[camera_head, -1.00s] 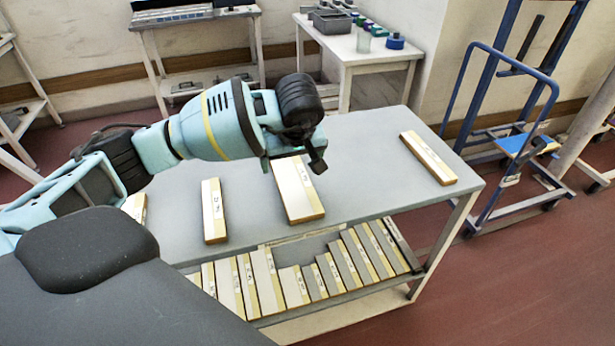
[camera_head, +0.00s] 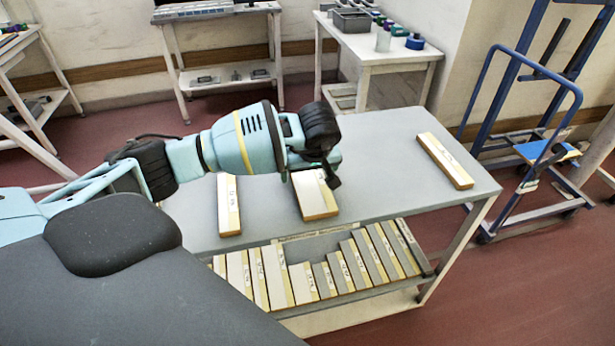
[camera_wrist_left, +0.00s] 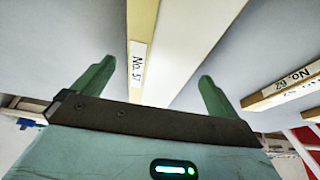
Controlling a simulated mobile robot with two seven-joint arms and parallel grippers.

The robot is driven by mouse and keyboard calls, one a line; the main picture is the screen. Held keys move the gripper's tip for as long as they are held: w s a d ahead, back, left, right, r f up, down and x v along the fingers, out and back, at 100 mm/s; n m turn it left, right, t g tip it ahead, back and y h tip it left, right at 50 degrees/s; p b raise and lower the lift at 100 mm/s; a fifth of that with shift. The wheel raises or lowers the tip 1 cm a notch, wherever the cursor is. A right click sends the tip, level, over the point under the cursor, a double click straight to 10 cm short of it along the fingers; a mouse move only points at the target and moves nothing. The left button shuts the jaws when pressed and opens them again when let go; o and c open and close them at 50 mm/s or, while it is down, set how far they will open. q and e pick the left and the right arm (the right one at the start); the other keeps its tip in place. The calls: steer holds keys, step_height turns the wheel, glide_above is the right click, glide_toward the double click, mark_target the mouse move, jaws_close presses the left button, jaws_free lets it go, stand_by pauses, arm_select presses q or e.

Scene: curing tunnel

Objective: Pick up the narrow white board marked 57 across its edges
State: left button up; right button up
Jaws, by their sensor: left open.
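The white board marked 57 (camera_wrist_left: 185,50), with a yellow strip along one side and a "No. 57" label, runs away from me in the left wrist view. In the head view it appears to be the board (camera_head: 315,197) on the grey table, partly hidden under my left gripper (camera_head: 329,176). In the wrist view my left gripper (camera_wrist_left: 157,72) is open, with one finger on each side of the board's width. I cannot tell how far the fingers are above the table. My right gripper is not in view.
Another board marked 62 (camera_wrist_left: 290,85) lies to the right in the wrist view. The grey table (camera_head: 385,150) also holds a board at left (camera_head: 229,205) and one at right (camera_head: 445,160). Several boards stand in a rack (camera_head: 385,287) below. A blue trolley (camera_head: 520,75) stands at right.

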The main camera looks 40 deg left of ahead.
arm_select(q)
steer(key=shift+a+f, duration=0.1)
steer(key=shift+f, duration=0.25)
steer(key=c, duration=1.1)
steer(key=shift+w, duration=0.1)
steer(key=shift+c, duration=0.2)
steer(key=shift+r, duration=0.1)
steer(key=shift+r, duration=0.45)
step_height(320, 180, up, 2)
steer(key=shift+r, duration=0.25)
steer(key=s+d+r, duration=0.1)
steer(key=s+d, duration=0.8)
steer(key=s, duration=0.4)
steer(key=shift+s+r+b, duration=0.15)
steer(key=shift+r+b, duration=0.05)
steer(key=shift+b, duration=0.1)
